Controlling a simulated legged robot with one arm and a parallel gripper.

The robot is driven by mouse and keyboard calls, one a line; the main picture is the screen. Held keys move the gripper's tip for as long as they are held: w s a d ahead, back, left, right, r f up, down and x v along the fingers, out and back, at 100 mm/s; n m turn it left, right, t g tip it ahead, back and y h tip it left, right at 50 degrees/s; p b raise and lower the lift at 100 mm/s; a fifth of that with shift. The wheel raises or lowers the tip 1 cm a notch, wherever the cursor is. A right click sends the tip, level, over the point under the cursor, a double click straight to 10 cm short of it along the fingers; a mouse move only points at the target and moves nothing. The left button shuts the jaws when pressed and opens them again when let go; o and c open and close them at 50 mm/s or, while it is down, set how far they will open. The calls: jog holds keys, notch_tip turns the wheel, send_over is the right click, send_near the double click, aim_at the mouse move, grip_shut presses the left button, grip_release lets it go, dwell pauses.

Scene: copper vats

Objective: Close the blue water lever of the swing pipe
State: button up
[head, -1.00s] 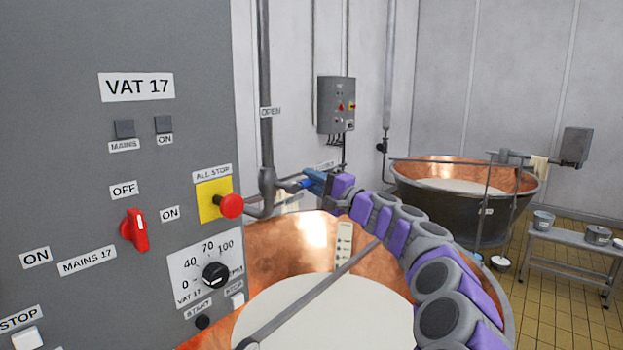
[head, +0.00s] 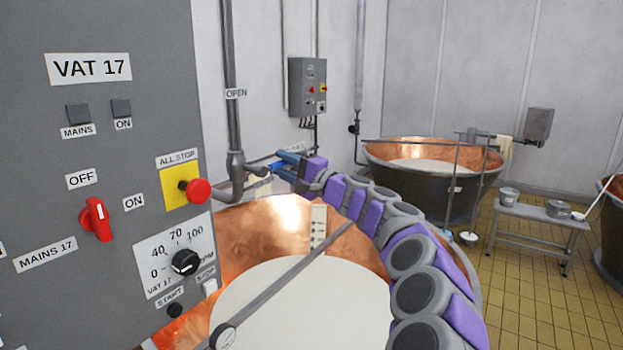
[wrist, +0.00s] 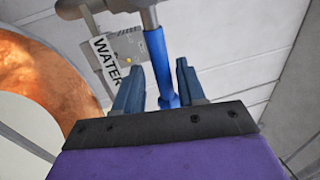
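The blue water lever (wrist: 158,68) hangs from a grey pipe fitting in the wrist view, beside a tag reading WATER (wrist: 106,60). My gripper (wrist: 157,80) is open, with one blue finger on each side of the lever's lower end. Gaps show between the lever and both fingers. In the head view my gripper (head: 282,163) is at the swing pipe (head: 236,165), behind the ALL STOP button. There the lever is small and partly hidden by the fingers.
The VAT 17 panel (head: 95,150) fills the left, with a red ALL STOP button (head: 194,190). A copper vat (head: 245,240) with pale liquid lies below my arm. Another vat (head: 425,190) and a bench (head: 540,218) stand farther back on open tiled floor.

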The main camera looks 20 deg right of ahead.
jog(key=v, duration=1.6)
jog(key=shift+s+d+f+b, duration=0.2)
jog(key=shift+d+f+b, duration=0.1)
jog(key=shift+b, duration=0.1)
jog(key=shift+r, duration=0.1)
jog(key=shift+a, duration=0.1)
